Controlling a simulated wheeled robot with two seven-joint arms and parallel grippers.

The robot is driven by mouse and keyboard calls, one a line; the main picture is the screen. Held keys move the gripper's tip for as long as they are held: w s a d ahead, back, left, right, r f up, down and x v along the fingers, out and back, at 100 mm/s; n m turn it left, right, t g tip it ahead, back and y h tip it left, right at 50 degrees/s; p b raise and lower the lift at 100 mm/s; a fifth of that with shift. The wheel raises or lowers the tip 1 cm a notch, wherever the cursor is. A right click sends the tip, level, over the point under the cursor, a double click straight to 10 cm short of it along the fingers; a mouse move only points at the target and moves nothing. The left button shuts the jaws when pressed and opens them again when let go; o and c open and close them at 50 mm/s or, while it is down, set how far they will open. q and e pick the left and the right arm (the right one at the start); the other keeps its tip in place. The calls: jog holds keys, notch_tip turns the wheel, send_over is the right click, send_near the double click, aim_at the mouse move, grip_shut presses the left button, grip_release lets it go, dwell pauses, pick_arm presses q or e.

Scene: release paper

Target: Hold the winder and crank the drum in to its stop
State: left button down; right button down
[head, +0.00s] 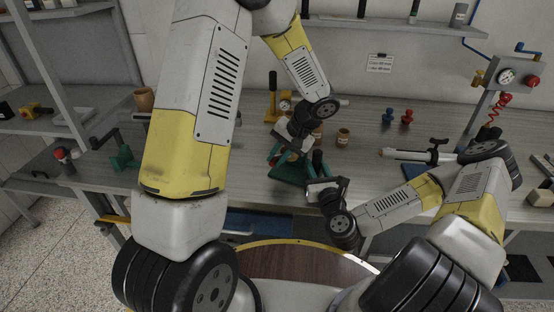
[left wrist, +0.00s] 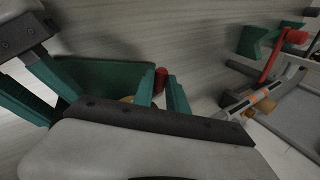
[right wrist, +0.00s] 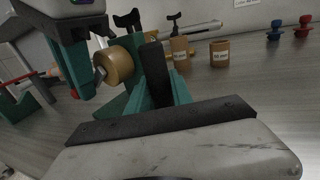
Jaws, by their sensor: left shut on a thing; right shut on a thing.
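The winder's green base (head: 288,173) rests on the workbench; a dark green panel of it shows in the left wrist view (left wrist: 105,72). Its wooden drum (right wrist: 116,65) shows on a metal shaft in the right wrist view. My left gripper (head: 287,150) comes down from above. Its green fingers (left wrist: 161,90) are shut around a red knob (left wrist: 160,78), seemingly the crank's. My right gripper (head: 317,170) reaches in from the front right. Its green fingers (right wrist: 164,85) are shut on a dark upright part of the winder (right wrist: 154,62). The grippers partly hide the drum and crank.
Wooden collars (head: 343,137), (right wrist: 220,54) and a blue knob (head: 388,116) and red knob (head: 407,117) stand behind. A yellow-based lever tool (head: 275,105) is behind the winder. A metal rod tool (head: 410,155) lies to the right. A green stand (head: 122,158) is at left.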

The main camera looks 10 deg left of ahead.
pick_arm(q)
jog(key=shift+d+r+t+y, duration=0.1)
jog(key=shift+r+t+y, duration=0.2)
jog(key=shift+y, duration=0.7)
jog(key=shift+d+r+t+y, duration=0.1)
jog(key=shift+r+t+y, duration=0.15)
jog(key=shift+y, duration=0.75)
jog(key=shift+a, duration=0.1)
jog(key=c, duration=1.3)
grip_release()
jog(key=v, duration=1.2)
jog(key=shift+s, duration=0.1)
